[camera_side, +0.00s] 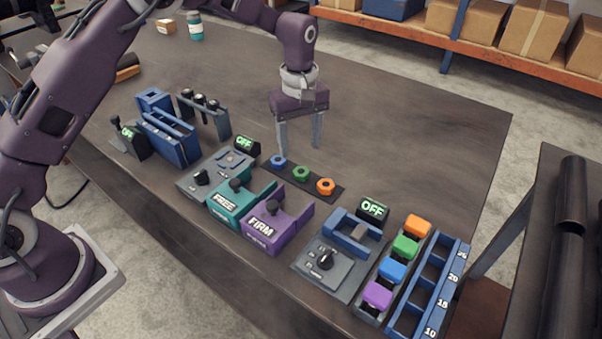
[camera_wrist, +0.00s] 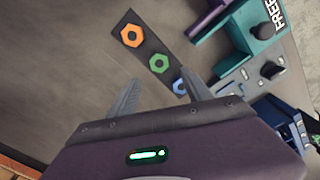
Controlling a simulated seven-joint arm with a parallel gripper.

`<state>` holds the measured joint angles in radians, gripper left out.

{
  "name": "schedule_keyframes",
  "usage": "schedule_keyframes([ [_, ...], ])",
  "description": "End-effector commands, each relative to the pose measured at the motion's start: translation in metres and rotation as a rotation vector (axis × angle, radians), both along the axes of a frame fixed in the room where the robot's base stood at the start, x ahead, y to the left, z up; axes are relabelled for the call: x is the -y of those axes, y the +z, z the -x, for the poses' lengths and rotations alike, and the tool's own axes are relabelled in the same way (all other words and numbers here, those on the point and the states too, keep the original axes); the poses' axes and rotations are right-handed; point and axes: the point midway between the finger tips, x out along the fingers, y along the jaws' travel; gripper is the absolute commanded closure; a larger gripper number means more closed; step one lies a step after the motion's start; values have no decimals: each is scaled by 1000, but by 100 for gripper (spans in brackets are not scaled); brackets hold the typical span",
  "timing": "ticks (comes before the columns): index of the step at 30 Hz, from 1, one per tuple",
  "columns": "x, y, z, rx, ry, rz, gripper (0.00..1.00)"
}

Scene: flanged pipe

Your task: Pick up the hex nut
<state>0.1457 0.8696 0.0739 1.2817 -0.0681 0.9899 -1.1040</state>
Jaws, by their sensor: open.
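Three hex nuts sit in a row on a dark strip (camera_side: 318,189). They are blue (camera_side: 278,161), green (camera_side: 301,173) and orange (camera_side: 326,186) in the side view. In the wrist view the orange nut (camera_wrist: 132,36) is farthest from the fingers, the green nut (camera_wrist: 159,63) is in the middle, and the blue nut (camera_wrist: 178,87) is partly hidden by the right finger. My gripper (camera_side: 300,149) is open and empty, fingers pointing down, just beyond the blue end of the strip. The fingers also show in the wrist view (camera_wrist: 160,78). Their exact height above the table is unclear.
A teal fixture marked FREE (camera_side: 238,205) and a purple one marked FIRM (camera_side: 276,226) stand in front of the strip. A panel with OFF display (camera_side: 372,208) and coloured blocks (camera_side: 394,270) lie to the right. The table behind the nuts (camera_side: 400,130) is clear.

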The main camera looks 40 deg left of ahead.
Motion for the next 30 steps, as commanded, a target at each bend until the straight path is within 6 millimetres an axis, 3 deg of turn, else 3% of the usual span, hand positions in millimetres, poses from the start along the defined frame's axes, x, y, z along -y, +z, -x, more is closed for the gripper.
schedule_keyframes([
  [12,2,-68,1,-4,6,0,42],
  [20,2,-73,1,-3,4,-1,42],
  [28,2,-72,1,-3,4,-1,95],
  [30,2,-72,1,-3,4,-1,100],
])
